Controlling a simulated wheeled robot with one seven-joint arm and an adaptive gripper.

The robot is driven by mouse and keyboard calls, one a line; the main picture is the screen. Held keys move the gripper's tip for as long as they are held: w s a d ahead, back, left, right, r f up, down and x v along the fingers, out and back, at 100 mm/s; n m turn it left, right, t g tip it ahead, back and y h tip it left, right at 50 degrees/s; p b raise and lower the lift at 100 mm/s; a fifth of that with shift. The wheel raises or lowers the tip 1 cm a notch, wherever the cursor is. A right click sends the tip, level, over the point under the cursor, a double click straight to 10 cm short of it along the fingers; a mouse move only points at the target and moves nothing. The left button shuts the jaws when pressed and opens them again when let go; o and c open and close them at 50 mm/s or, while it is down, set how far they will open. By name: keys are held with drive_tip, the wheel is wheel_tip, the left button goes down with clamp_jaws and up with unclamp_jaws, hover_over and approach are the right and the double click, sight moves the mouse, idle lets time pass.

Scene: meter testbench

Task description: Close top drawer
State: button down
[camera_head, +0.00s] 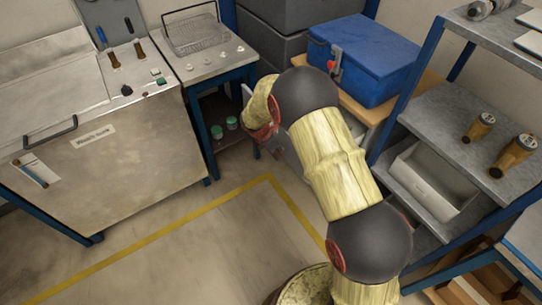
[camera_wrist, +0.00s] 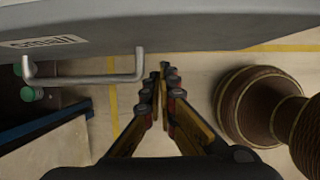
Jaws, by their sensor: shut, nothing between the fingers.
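In the wrist view a grey drawer front (camera_wrist: 190,25) spans the top, with a white label at its left and a light metal bar handle (camera_wrist: 85,80) below the label. My gripper (camera_wrist: 166,72) is shut and empty. Its fingertips lie just right of the handle in the picture, near the panel's lower edge; I cannot tell whether they touch it. In the head view my arm hides most of the drawer and my fingers. A piece of grey panel (camera_head: 287,152) shows beside my wrist. How far the drawer stands out cannot be seen.
A blue box (camera_head: 365,60) stands on a wooden top behind my arm. A metal bench (camera_head: 95,165) is left; a small blue-legged table (camera_head: 205,62) stands beside it. Green-lidded jars (camera_head: 231,123) sit under that table. A shelf rack (camera_head: 450,115) is right. Floor at front left is clear.

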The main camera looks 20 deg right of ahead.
drive_tip(key=shift+w+d, duration=0.25)
drive_tip(key=shift+d, duration=0.55)
drive_tip(key=w+d+p, duration=0.3)
drive_tip(key=d, duration=0.6)
drive_tip(key=w+d+p, duration=0.2)
drive_tip(key=d, duration=0.7)
drive_tip(key=w+d+p, duration=0.3)
drive_tip(key=d, duration=0.6)
drive_tip(key=shift+w+p, duration=0.35)
drive_tip(key=shift+w+d, duration=0.25)
drive_tip(key=shift+d, duration=0.45)
drive_tip(key=shift+r, duration=0.1)
drive_tip(key=shift+a, duration=0.1)
